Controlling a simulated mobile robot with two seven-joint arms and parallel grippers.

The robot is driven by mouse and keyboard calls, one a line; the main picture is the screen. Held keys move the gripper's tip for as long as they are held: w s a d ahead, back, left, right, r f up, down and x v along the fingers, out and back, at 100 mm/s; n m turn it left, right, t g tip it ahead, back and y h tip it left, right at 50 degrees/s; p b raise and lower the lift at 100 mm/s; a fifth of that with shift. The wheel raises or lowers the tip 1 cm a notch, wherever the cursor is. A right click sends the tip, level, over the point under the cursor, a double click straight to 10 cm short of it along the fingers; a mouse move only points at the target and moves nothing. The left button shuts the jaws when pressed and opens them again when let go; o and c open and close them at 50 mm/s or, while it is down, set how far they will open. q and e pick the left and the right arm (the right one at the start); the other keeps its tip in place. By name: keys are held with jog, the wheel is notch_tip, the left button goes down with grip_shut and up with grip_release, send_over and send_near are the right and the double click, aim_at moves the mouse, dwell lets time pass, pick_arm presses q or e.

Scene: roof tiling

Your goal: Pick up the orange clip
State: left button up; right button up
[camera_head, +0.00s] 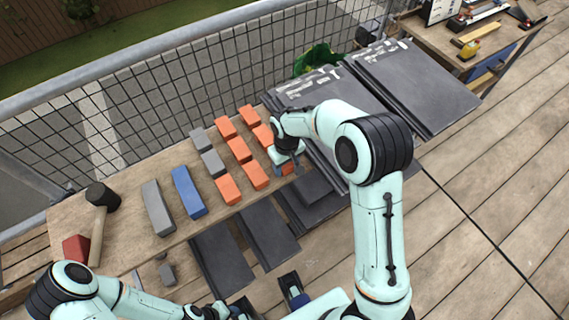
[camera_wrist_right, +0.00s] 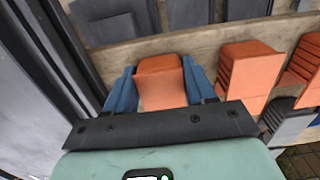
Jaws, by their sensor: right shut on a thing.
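Orange clips stand in rows on the wooden bench, among them one (camera_head: 228,189) in the front row and one (camera_head: 238,149) in the middle. My right gripper (camera_head: 287,167) is at the right end of the front row, shut on an orange clip (camera_wrist_right: 160,82). In the right wrist view its blue fingers (camera_wrist_right: 160,90) press on both sides of that clip. I cannot tell whether the clip is clear of the bench. My left gripper (camera_head: 222,312) is at the bottom edge, partly cut off, and its jaws are not clear.
Grey clips (camera_head: 213,163), a blue block (camera_head: 188,192), a long grey block (camera_head: 158,208) and a mallet (camera_head: 101,197) are on the bench (camera_head: 140,180). Dark roof tiles (camera_head: 415,85) are stacked to the right. A mesh railing (camera_head: 200,90) runs behind.

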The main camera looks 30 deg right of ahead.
notch_tip(320, 180, up, 20)
jog(key=p, duration=0.2)
dwell(0.4)
